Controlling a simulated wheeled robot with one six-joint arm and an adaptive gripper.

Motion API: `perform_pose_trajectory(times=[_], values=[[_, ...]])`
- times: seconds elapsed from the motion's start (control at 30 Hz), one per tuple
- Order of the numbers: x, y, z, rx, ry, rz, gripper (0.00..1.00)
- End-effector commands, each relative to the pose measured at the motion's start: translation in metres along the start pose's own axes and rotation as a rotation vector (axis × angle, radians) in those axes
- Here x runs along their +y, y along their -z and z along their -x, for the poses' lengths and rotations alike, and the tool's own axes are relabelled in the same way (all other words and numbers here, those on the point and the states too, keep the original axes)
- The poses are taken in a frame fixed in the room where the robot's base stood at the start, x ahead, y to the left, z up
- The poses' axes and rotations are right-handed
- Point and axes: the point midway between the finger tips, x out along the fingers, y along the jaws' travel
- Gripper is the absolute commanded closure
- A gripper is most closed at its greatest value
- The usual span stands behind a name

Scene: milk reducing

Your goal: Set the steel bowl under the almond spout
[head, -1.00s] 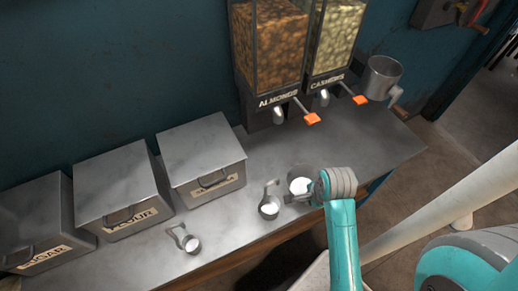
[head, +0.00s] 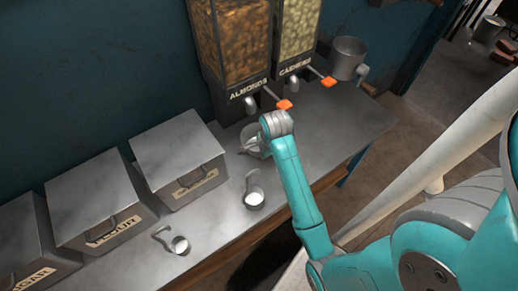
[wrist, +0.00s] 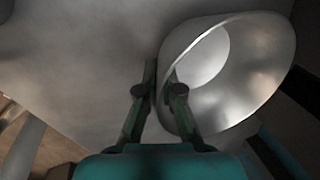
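The steel bowl (head: 247,138) is on or just above the counter, in front of and below the almond spout (head: 250,103); I cannot tell whether it touches the counter. In the wrist view the bowl (wrist: 258,75) opens wide at the right, with a pale round patch at its bottom. My gripper (wrist: 162,72) has one finger outside the bowl's wall and one inside, closed on the rim. In the head view my wrist hides the bowl's right side and the fingers. The almond dispenser (head: 232,45) holds brown nuts and has an orange-tipped lever (head: 284,104).
The cashew dispenser (head: 297,35) stands right of the almonds, with a steel pitcher (head: 346,60) beyond it. Two small steel cups (head: 254,197) (head: 179,245) stand nearer the counter's front edge. Lidded steel bins (head: 180,160) line the left. Bare counter (head: 325,120) shows at right.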

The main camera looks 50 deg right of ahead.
Motion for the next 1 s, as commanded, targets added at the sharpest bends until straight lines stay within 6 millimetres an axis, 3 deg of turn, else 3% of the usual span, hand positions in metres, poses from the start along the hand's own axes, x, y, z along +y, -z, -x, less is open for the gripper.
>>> perform_pose_trajectory(times=[0.17,0.33,0.67,0.8,1.0], values=[[-0.029,-0.007,-0.007,0.0,0.002,0.001,1.0],[-0.025,-0.006,-0.021,0.0,-0.001,0.0,1.0],[-0.024,-0.006,-0.023,0.0,0.0,0.0,1.0],[-0.024,-0.006,-0.024,0.0,0.0,0.0,0.69],[-0.024,-0.006,-0.024,0.0,0.0,0.0,0.69]])
